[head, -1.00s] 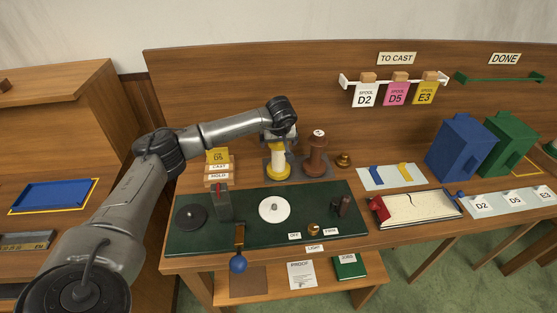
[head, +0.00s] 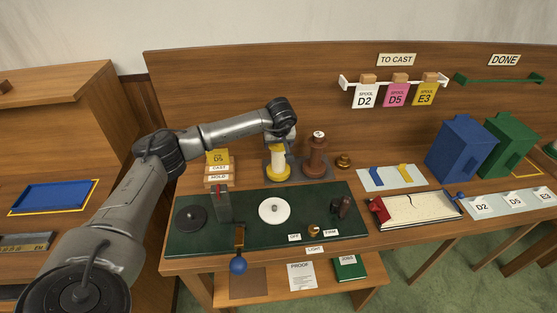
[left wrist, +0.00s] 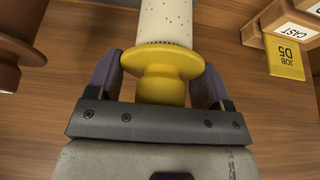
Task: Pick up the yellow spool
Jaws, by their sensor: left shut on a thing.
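The yellow spool (head: 278,168) stands upright on a dark pad at the back of the bench. It has yellow ends and a pale, dotted middle. My left gripper (head: 279,142) is above it, pointing down, with its fingers at the spool's top. In the left wrist view the gripper (left wrist: 162,80) is shut on the spool's yellow knob (left wrist: 168,82), one purple-grey finger on each side. The pale middle (left wrist: 166,22) runs away from the fingers. The spool's base shows no clear gap from the pad. My right gripper is not in view.
A brown spool (head: 316,158) stands close to the right; it also shows in the left wrist view (left wrist: 18,45). Card blocks with a yellow job tag (head: 217,157) stand to the left. A green mat with a white disc (head: 274,210) lies in front.

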